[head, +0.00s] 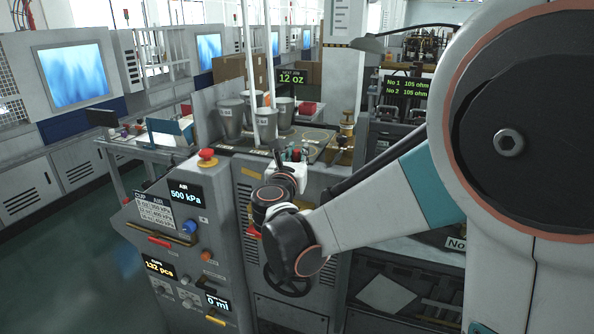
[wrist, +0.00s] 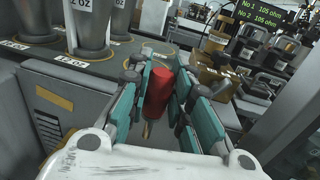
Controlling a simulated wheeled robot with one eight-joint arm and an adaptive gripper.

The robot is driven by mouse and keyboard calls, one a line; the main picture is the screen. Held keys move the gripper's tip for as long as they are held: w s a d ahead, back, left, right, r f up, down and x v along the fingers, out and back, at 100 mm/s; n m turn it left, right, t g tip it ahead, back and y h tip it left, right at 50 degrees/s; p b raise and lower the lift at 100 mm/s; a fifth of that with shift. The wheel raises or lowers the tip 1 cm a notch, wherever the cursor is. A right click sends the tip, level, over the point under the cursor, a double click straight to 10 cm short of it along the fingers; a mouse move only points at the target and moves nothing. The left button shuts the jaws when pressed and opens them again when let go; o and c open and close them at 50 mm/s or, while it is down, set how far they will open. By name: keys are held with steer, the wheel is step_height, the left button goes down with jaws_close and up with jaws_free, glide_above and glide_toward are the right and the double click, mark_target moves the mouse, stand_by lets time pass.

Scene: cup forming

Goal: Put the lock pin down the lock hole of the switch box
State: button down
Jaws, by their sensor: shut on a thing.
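My gripper (wrist: 155,88) has teal pads and is shut on the lock pin (wrist: 158,84), a red cylinder with a thin brass-coloured end below it. The pin stands roughly upright between the pads. In the head view my gripper (head: 295,155) is at the front edge of the machine top, with a bit of red between its fingers. I cannot make out the switch box or its lock hole for sure in either view. A small red and yellow part (head: 253,230) on the machine front is mostly hidden behind my arm.
Several grey metal cups (head: 231,118) stand on the machine top, left of my gripper. A brass fitting (head: 346,128) stands at right, also in the wrist view (wrist: 216,72). A red emergency button (head: 207,154) and a control panel (head: 170,215) are at left. A black handwheel (head: 288,284) is below my arm.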

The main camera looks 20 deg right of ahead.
step_height(320, 180, up, 7)
steer(key=shift+f+p, duration=0.1)
steer(key=shift+p, duration=0.7)
steer(key=w+a+f+b, duration=0.3)
steer(key=a+f, duration=0.3)
steer(key=f, duration=0.3)
steer(key=shift+w+a+f, duration=0.15)
steer(key=shift+w+f, duration=0.25)
steer(key=shift+w, duration=0.4)
steer(key=shift+f+b, duration=0.15)
steer(key=shift+b, duration=0.2)
steer(key=shift+f+b, duration=2.95)
steer(key=shift+f, duration=1.15)
steer(key=c, duration=1.4)
jaws_free()
steer(key=shift+o, duration=0.2)
